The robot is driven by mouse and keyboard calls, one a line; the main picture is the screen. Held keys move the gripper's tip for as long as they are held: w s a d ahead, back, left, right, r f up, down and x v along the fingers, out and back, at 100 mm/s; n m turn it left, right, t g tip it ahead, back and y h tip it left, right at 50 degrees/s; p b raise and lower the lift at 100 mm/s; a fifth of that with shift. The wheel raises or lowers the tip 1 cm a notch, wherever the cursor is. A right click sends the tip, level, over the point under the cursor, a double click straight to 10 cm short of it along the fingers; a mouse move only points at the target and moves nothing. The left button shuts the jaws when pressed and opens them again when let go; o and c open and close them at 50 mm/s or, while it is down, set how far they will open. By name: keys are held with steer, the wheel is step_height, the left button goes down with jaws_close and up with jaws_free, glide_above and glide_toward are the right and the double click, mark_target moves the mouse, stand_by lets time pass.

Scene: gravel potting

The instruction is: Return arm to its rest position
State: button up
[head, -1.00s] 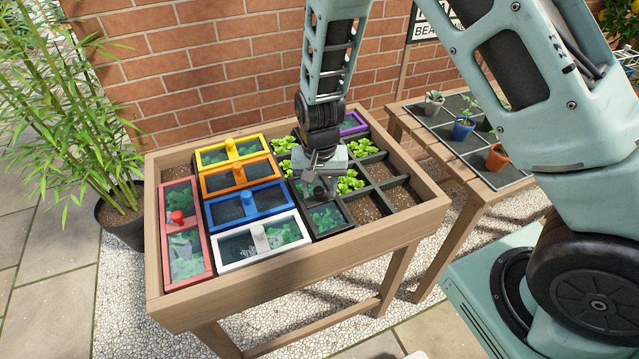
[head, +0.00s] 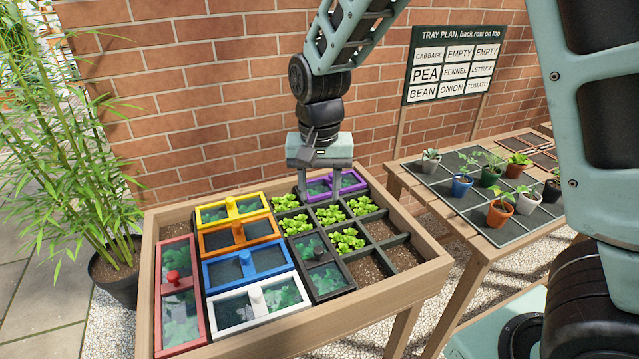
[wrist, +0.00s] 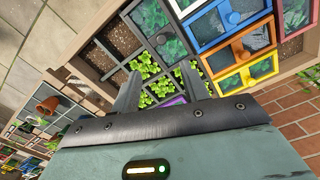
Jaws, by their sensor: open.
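My gripper (head: 319,190) hangs above the back part of the planter tray, pointing down, with its fingers apart and nothing between them. In the wrist view, its two fingers (wrist: 160,90) spread over the tray's green seedlings. The wooden tray (head: 400,305) holds several framed lids: red (head: 172,277), yellow (head: 230,208), orange (head: 238,234), blue (head: 248,268), white (head: 258,299), black (head: 322,266) and purple (head: 346,182). Lettuce-like seedlings (head: 330,214) fill some cells. My gripper partly hides the purple lid.
A second table at the right carries several potted plants, including a blue pot (head: 461,185) and an orange pot (head: 499,212). A plan sign (head: 455,65) stands behind it by the brick wall (head: 190,90). A tall bamboo plant (head: 70,180) stands at the left.

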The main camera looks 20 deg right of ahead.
steer(key=shift+r, duration=0.35)
steer(key=s+a+n, duration=0.2)
steer(key=s+n, duration=0.2)
steer(key=s, duration=0.4)
steer(key=s+a+r+n, duration=0.1)
steer(key=s+a+n, duration=0.1)
steer(key=s+n, duration=0.2)
steer(key=s+a+r+n, duration=0.1)
steer(key=s+n, duration=0.3)
steer(key=s, duration=0.7)
steer(key=shift+s+a+r+y, duration=0.2)
steer(key=shift+s+a+y, duration=0.15)
steer(key=shift+a, duration=0.3)
